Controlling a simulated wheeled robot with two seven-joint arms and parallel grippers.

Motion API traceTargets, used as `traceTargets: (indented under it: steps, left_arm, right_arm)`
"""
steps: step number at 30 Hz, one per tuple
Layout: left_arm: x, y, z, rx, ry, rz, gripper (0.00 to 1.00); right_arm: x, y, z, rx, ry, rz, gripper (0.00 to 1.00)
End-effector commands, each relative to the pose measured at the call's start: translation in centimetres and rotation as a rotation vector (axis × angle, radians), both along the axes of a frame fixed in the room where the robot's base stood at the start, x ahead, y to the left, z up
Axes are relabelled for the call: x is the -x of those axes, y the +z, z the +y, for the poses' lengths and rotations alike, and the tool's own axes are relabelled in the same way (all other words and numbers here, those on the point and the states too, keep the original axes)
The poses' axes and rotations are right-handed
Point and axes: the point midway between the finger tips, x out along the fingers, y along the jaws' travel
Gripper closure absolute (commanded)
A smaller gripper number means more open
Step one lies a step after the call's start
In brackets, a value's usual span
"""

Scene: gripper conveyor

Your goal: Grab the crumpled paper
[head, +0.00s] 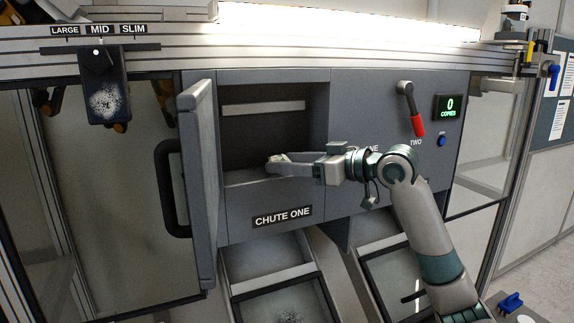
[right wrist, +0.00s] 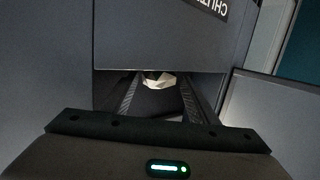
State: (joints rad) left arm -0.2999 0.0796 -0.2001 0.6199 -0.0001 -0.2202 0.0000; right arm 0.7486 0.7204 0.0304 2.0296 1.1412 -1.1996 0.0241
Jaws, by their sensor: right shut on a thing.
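The crumpled paper (right wrist: 158,79) is a small off-white, angular lump in the right wrist view. It sits between the far ends of the two dark fingers of my right gripper (right wrist: 160,92), which is shut on it. In the head view my right gripper (head: 277,163) reaches leftward into the front of the open chute one compartment (head: 262,135), and I cannot make out the paper there. My left gripper is not in view.
The compartment's grey door (head: 200,180) stands open at left, with a dark handle (head: 175,188). Below are two sloping chutes (head: 268,262). A size selector (head: 104,85) is at upper left.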

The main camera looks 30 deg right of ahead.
Motion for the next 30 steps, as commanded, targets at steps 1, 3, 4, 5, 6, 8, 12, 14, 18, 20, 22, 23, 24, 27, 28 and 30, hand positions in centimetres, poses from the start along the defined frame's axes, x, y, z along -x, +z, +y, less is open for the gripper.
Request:
traceTargets:
  steps: [1, 3, 4, 5, 6, 8, 12, 14, 18, 20, 22, 23, 24, 27, 28, 30]
  left_arm:
    - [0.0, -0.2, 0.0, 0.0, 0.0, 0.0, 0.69]
    - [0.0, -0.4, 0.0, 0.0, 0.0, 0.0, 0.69]
    - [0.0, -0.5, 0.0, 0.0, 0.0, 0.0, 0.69]
    - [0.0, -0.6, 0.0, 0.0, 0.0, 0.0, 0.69]
    - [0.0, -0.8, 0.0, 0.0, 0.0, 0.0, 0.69]
    - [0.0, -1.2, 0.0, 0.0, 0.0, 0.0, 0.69]
    - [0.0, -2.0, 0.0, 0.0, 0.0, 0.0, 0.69]
    - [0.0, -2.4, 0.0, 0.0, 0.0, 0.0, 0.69]
    - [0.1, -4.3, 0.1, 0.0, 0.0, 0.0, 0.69]
    - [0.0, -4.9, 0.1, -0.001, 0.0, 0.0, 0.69]
    - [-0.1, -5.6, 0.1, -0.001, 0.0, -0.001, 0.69]
    - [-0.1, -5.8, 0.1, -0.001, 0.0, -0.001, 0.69]
    - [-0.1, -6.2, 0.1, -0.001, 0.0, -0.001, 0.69]
    - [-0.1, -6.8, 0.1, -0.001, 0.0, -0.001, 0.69]
    - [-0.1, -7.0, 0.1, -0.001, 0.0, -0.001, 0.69]
    - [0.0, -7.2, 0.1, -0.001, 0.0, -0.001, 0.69]
  right_arm:
    - [0.0, 0.2, 0.0, 0.0, 0.0, -0.001, 0.67]
    - [0.0, 0.4, 0.0, 0.0, 0.0, -0.002, 0.67]
    - [0.0, 0.5, 0.0, 0.0, 0.0, -0.002, 0.67]
    - [0.0, 0.7, 0.0, 0.0, 0.0, -0.002, 0.67]
    - [0.0, 1.0, 0.0, 0.0, 0.0, -0.004, 0.67]
    - [0.0, 1.4, 0.0, 0.001, -0.001, -0.003, 0.67]
    - [0.0, 2.8, 0.0, 0.002, -0.002, -0.003, 0.67]
    - [0.0, 3.5, -0.1, 0.002, -0.001, -0.006, 0.67]
    - [2.6, 5.0, -1.1, 0.005, -0.004, -0.007, 0.67]
    - [3.8, 5.9, -1.5, 0.003, -0.004, -0.006, 0.67]
    - [5.2, 6.8, -2.0, 0.004, -0.004, -0.007, 0.67]
    - [5.8, 7.2, -2.3, 0.003, -0.004, -0.006, 0.67]
    - [6.5, 7.6, -2.5, 0.003, -0.003, -0.006, 0.67]
    - [8.1, 8.8, -3.1, 0.002, -0.003, -0.005, 0.67]
    - [8.6, 9.1, -3.2, 0.002, -0.002, -0.005, 0.67]
    - [9.4, 9.7, -3.5, 0.001, -0.003, -0.004, 0.67]
